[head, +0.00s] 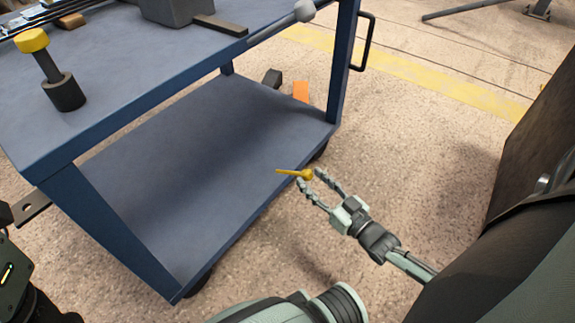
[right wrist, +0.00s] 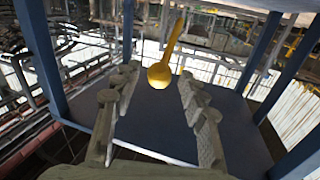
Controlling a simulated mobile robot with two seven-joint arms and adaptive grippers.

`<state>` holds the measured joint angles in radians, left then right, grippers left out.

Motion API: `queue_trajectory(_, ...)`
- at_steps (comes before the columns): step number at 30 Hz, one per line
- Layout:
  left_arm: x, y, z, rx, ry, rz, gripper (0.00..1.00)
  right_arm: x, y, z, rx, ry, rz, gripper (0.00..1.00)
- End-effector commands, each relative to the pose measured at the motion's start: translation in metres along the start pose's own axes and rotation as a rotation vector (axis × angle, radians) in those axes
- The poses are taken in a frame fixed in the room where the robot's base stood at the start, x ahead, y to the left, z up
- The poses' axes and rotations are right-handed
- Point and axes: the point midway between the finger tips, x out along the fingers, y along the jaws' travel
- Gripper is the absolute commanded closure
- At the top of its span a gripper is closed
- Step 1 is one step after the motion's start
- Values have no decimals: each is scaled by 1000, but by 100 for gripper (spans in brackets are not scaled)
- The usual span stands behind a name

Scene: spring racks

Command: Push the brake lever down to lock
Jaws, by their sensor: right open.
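The brake lever (head: 290,172) is a yellow rod with a round ball knob, beside the right side of the blue cart (head: 180,283). Its rod points left toward the cart's lower shelf, and the knob faces my right gripper (head: 310,177). The right gripper is open, and the knob is at its fingertips. In the right wrist view, the knob of the lever (right wrist: 160,76) shows between the two spread fingers of the gripper (right wrist: 158,75), with the rod rising away behind it. I cannot tell whether a finger touches the knob. My left gripper does not show.
The cart's lower shelf (head: 200,150) is bare. A yellow-capped post (head: 48,65) and a grey block (head: 178,10) stand on its top. An orange piece (head: 301,91) is behind the shelf. A dark upright surface (head: 530,140) is at right. The floor between is clear.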

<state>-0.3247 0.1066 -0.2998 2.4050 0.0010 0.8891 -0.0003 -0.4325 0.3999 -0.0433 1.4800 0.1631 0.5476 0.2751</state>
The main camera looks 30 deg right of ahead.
Motion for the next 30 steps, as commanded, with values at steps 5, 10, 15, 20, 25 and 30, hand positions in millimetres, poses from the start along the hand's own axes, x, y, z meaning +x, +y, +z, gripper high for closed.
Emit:
queue_trajectory(5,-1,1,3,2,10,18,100,31,0,0,-1,3,-1,57)
queue_trajectory(10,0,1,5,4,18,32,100,55,0,1,-1,1,0,57)
queue_trajectory(15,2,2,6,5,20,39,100,66,0,0,0,-2,0,57)
queue_trajectory(20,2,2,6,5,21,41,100,67,-1,0,0,-3,0,57)
queue_trajectory(25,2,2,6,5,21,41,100,66,-1,0,-1,-2,0,66)
queue_trajectory(30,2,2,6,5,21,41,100,66,0,0,-1,-2,0,87)
